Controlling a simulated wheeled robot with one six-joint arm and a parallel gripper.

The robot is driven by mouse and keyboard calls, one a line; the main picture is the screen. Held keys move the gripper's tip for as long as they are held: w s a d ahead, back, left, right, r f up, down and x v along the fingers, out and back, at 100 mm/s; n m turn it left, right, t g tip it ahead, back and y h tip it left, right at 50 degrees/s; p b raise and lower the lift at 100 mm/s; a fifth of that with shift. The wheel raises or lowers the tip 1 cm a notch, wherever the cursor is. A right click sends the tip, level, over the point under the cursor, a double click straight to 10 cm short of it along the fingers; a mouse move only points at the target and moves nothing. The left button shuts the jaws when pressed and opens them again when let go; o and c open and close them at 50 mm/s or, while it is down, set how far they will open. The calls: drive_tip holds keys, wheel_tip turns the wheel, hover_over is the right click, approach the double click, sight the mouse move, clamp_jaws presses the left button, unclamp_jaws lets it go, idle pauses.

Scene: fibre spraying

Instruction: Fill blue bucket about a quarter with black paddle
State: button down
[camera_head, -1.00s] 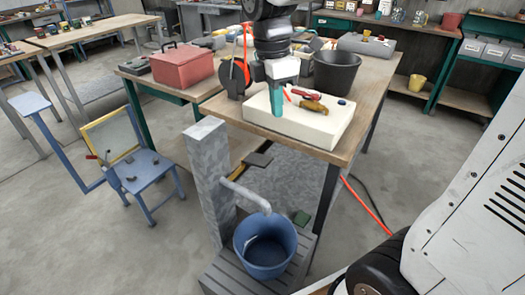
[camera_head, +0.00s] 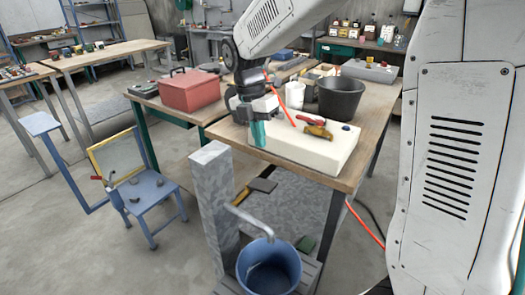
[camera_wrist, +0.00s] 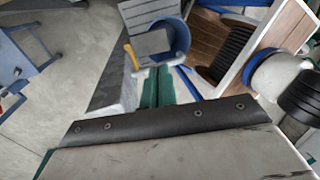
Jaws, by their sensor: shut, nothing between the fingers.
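The blue bucket (camera_head: 268,268) stands upright on a slatted grey base at the bottom of the head view, under the curved spout (camera_head: 255,222) of a grey pillar. Its inside is blue; I cannot tell if it holds water. The black paddle (camera_head: 262,185) is a flat dark plate beside the pillar, above and behind the spout. My gripper (camera_head: 258,133) is shut and empty, its green fingers pointing down by the white block's left end, well above the paddle. In the wrist view the fingers (camera_wrist: 158,88) show below the blue bucket (camera_wrist: 181,36).
The grey pillar (camera_head: 213,185) rises left of the bucket. A blue chair (camera_head: 150,190) stands left. A red hose hangs at the table's right.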

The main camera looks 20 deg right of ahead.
sight(272, 187)
drive_tip(key=f, duration=0.4)
drive_tip(key=s+d+f, duration=0.1)
drive_tip(key=f, duration=0.3)
drive_tip(key=s+f, duration=0.1)
drive_tip(key=f, duration=0.3)
drive_tip(key=shift+d+f, duration=0.15)
drive_tip(key=shift+s+d+f+t+y, duration=0.25)
drive_tip(key=shift+s+f+t+y, duration=0.15)
drive_tip(key=shift+f+t+y, duration=0.3)
drive_tip(key=shift+s+d+f+t, duration=0.1)
drive_tip(key=shift+s+f+t, duration=0.05)
drive_tip(key=shift+t, duration=0.25)
drive_tip(key=shift+s+d+f, duration=0.1)
drive_tip(key=shift+s+f, duration=0.1)
drive_tip(key=shift+f, duration=0.45)
drive_tip(key=shift+s, duration=0.1)
idle(4.8)
